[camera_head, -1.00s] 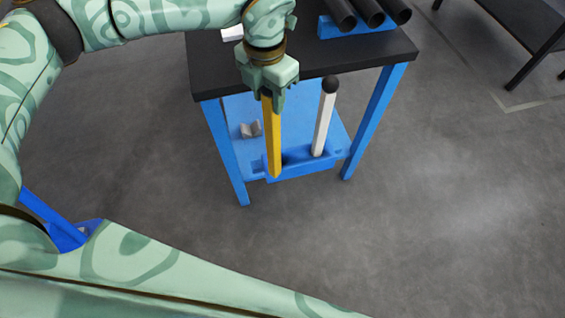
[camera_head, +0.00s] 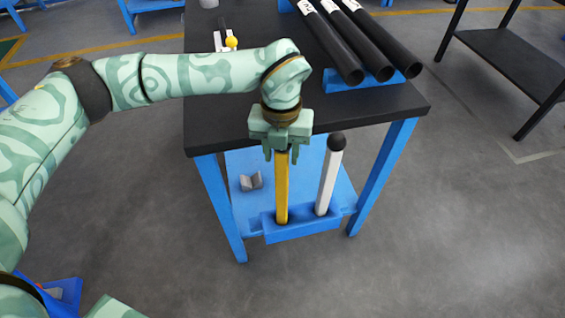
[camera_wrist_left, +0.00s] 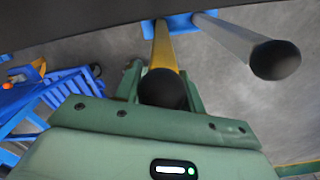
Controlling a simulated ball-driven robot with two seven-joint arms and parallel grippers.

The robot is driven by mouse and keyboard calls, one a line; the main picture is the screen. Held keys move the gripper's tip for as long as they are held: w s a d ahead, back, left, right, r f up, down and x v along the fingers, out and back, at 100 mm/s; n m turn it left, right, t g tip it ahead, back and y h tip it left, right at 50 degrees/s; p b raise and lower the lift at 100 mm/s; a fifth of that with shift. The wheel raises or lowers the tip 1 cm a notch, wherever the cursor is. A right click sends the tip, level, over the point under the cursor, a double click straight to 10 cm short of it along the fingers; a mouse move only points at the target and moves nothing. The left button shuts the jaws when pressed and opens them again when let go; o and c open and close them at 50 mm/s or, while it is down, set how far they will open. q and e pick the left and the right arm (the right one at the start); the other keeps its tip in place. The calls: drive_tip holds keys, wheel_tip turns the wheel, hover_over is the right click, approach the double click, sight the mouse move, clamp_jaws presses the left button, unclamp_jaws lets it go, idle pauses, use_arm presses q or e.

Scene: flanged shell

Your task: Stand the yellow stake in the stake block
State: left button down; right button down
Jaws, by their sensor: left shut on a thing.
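The yellow stake (camera_head: 282,188) is upright in my left gripper (camera_head: 281,152), which is shut on its upper end. Its lower end meets the left part of the blue stake block (camera_head: 303,229) and appears to be inside it; how deep is hidden. In the left wrist view the yellow stake (camera_wrist_left: 164,46) runs from the fingers down to the blue block (camera_wrist_left: 181,22), its dark round top between the fingers. A white stake (camera_head: 328,182) with a black ball top stands in the block's right part. My right gripper is not in view.
The block is on the blue lower shelf (camera_head: 246,205) of a black-topped table (camera_head: 222,112), whose front edge is just behind my left gripper. A grey notched piece (camera_head: 251,181) lies on the shelf. Black tubes (camera_head: 340,45) rest in a blue holder on the tabletop.

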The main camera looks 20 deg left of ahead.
use_arm(q)
wheel_tip(320, 180, down, 2)
drive_tip(key=shift+f+b, duration=0.15)
drive_tip(key=shift+b, duration=0.15)
drive_tip(key=shift+f, duration=0.3)
drive_tip(key=shift+r, duration=0.1)
drive_tip(key=c, duration=0.9)
unclamp_jaws()
drive_tip(key=shift+o, duration=0.2)
